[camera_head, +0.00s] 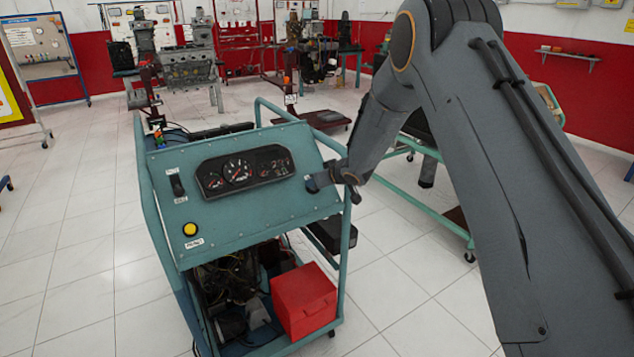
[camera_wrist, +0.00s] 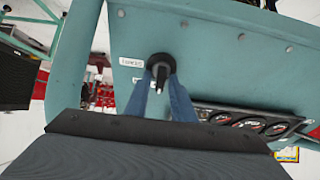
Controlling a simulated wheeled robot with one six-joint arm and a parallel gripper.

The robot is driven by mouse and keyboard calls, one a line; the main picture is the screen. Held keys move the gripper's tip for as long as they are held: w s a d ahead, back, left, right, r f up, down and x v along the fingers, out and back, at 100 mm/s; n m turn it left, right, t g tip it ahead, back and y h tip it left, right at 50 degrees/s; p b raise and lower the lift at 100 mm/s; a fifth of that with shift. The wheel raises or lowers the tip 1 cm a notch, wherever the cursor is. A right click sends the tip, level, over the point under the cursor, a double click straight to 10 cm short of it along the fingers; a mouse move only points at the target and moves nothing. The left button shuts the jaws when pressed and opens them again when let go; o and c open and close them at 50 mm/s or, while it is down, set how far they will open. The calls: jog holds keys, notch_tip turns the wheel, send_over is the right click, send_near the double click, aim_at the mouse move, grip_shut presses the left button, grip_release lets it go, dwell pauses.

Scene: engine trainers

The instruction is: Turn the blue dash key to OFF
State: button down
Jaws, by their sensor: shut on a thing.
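The blue-green dash panel (camera_head: 255,218) faces me on a wheeled engine trainer. In the wrist view, a dark key (camera_wrist: 161,72) sits in a round black switch on the panel (camera_wrist: 215,70). My gripper (camera_wrist: 161,85) is shut on the key, one bluish finger on each side. In the head view, my gripper (camera_head: 318,182) is at the panel's right side, beside the gauge cluster (camera_head: 245,171), and mostly hides the key. A small white label (camera_wrist: 131,62) lies left of the switch in the wrist view. I cannot read the key's position.
A yellow button (camera_head: 190,229) and a black switch (camera_head: 177,184) are on the panel's left. Tube rails (camera_head: 345,235) frame the trainer. A red box (camera_head: 304,300) sits below the panel. Other engine stands (camera_head: 188,70) are behind. Tiled floor (camera_head: 75,240) is clear at left.

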jog(key=shift+w+r, duration=0.1)
jog(key=shift+r, duration=0.05)
jog(key=c, duration=1.8)
grip_release()
jog(key=shift+c, duration=0.2)
jog(key=b+v, duration=0.1)
jog(key=v, duration=0.6)
jog(key=shift+s+d+b, duration=0.25)
jog(key=shift+d+b, duration=0.05)
jog(key=shift+d+r, duration=0.1)
jog(key=shift+r, duration=0.05)
